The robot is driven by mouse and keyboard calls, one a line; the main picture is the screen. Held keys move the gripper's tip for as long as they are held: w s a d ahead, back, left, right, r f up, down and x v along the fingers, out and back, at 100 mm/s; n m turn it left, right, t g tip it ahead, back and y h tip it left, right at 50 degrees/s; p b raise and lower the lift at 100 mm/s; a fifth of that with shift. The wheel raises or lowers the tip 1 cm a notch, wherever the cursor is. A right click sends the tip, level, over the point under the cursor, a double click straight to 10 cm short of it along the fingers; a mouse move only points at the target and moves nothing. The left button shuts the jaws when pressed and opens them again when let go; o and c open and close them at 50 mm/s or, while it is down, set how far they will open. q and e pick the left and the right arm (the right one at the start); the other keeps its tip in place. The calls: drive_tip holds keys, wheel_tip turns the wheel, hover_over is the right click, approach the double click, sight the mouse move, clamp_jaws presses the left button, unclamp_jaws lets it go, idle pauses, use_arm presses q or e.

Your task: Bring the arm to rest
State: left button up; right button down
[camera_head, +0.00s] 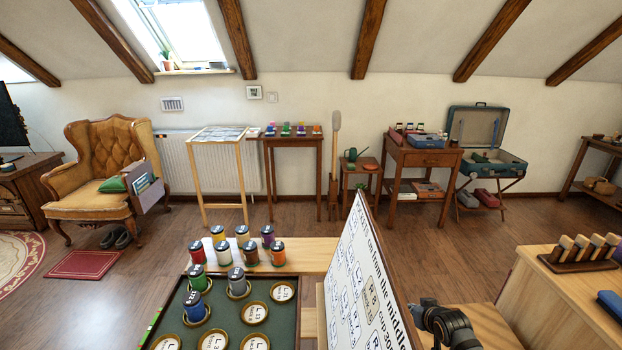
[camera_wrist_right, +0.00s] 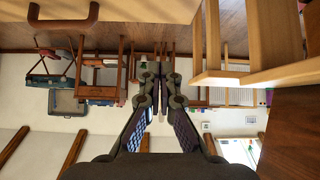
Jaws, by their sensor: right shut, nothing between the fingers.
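My right gripper (camera_head: 428,306) shows at the lower right of the head view, just right of a white lettered board, with nothing in it. In the right wrist view its fingers (camera_wrist_right: 160,72) come together, shut and empty, with the room upside down behind them. It is apart from the jars and the tray. My left gripper is not in view.
The upright lettered board (camera_head: 362,290) stands between the tray and my right gripper. A wooden cabinet (camera_head: 545,300) is at the right.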

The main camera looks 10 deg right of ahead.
drive_tip(key=s+a+f+n+g, duration=0.1)
drive_tip(key=s+a+n+g, duration=0.15)
drive_tip(key=s+a, duration=0.9)
drive_tip(key=s+a+r+g, duration=0.1)
drive_tip(key=s+r+g, duration=0.1)
drive_tip(key=s, duration=0.6)
drive_tip(key=s+a+r+g, duration=0.1)
drive_tip(key=s+r+g, duration=0.1)
drive_tip(key=s, duration=0.7)
wheel_tip(320, 180, down, 20)
drive_tip(key=s+d+m+p, duration=0.1)
drive_tip(key=d+p, duration=0.1)
drive_tip(key=p, duration=0.2)
drive_tip(key=s+f+g+p, duration=0.1)
drive_tip(key=s+f+p, duration=0.1)
drive_tip(key=s+f, duration=0.5)
drive_tip(key=s+d+f+p, duration=0.1)
drive_tip(key=s+f, duration=0.6)
drive_tip(key=s, duration=0.5)
drive_tip(key=shift+s+d+g+p, duration=0.3)
drive_tip(key=shift+g+p, duration=0.05)
drive_tip(key=shift+p, duration=0.05)
drive_tip(key=shift+f, duration=0.1)
